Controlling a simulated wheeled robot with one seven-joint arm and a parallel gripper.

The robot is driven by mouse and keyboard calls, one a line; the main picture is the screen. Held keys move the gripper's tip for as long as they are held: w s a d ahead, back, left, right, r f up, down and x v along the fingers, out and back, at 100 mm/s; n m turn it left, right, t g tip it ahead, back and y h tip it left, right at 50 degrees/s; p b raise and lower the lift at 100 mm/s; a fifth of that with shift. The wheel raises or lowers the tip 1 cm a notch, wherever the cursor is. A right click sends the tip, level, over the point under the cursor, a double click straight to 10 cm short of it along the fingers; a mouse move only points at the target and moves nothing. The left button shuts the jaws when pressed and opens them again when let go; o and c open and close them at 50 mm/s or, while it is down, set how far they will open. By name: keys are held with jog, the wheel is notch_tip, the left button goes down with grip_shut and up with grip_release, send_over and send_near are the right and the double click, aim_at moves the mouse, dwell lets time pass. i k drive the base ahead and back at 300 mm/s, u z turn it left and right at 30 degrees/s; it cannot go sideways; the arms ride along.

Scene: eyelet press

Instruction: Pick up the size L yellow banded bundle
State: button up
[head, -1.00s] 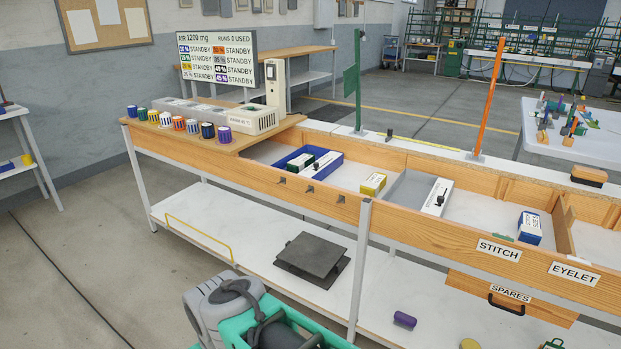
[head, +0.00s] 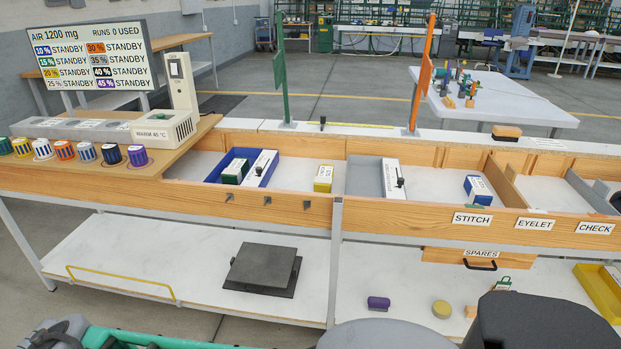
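A small yellow box-shaped bundle (head: 323,178) with a pale, printed front sits in the wooden bench tray, left of the grey divider panel. It is the yellow piece that best fits the task; its print is too small to read, so I cannot tell its size. A blue bundle (head: 479,190) with a white label lies in the stitch bay. A green and white bundle (head: 235,171) lies in a blue tray (head: 212,174) with a white box (head: 261,168).
A heater unit (head: 165,127) and several striped spools stand at the left. A green post (head: 281,80) and an orange post (head: 422,80) rise behind the bench. The lower shelf holds a dark plate (head: 262,270), a purple roll (head: 378,303) and a yellow disc (head: 441,309).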

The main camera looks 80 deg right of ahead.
aim_at(323, 181)
jog(key=z, duration=0.35)
jog(key=i, duration=0.75)
jog(key=z, duration=1.6)
jog(key=i, duration=1.05)
jog(key=z, duration=0.25)
